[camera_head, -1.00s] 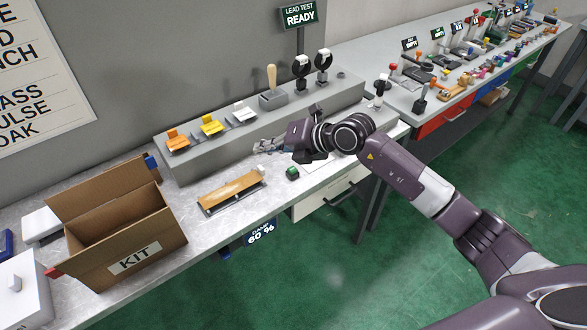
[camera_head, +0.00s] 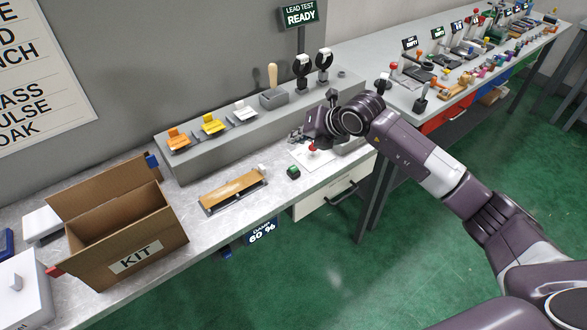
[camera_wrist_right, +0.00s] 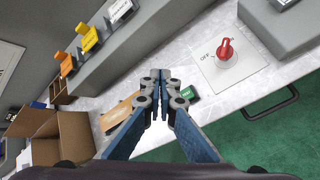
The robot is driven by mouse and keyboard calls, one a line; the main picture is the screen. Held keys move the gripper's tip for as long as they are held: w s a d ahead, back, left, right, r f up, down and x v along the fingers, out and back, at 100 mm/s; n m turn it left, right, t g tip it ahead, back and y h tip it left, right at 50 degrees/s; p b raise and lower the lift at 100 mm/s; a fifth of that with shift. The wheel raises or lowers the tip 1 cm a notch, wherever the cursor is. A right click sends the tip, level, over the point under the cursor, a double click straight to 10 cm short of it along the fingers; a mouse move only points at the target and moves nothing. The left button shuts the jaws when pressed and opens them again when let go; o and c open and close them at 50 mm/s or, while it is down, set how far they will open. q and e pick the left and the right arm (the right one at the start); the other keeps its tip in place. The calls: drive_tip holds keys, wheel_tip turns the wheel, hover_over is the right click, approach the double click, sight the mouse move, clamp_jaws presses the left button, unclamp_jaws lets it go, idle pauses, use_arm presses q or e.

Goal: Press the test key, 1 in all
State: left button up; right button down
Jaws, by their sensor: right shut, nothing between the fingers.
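The test key is a small green block (camera_head: 293,172) on the bench top, right of the wooden board. In the right wrist view the green key (camera_wrist_right: 188,93) shows beside and partly behind the fingertips, with light lettering on it. My right gripper (camera_head: 295,134) is above the back of the bench, behind the key and apart from it in the head view. In the right wrist view its blue fingers (camera_wrist_right: 160,76) are shut with nothing between them. A sign (camera_head: 299,15) above the bench reads LEAD TEST READY. My left gripper is not in view.
A red knob (camera_head: 313,150) on a white plate, marked OFF in the wrist view, stands right of the key. A wooden board (camera_head: 233,190) lies left of it. A cardboard KIT box (camera_head: 160,252) stands front left. A grey raised shelf (camera_head: 190,168) runs behind.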

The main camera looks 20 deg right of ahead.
sight(295, 169)
wheel_tip(295, 169, down, 7)
drive_tip(key=b, duration=0.4)
drive_tip(key=shift+f, duration=0.15)
drive_tip(key=shift+f+b, duration=0.35)
idle(0.9)
drive_tip(key=shift+f+b, duration=0.4)
drive_tip(key=shift+f+b, duration=0.5)
drive_tip(key=shift+f, duration=0.05)
idle(0.6)
drive_tip(key=shift+r, duration=0.1)
drive_tip(key=shift+r+p, duration=0.55)
drive_tip(key=shift+r, duration=0.3)
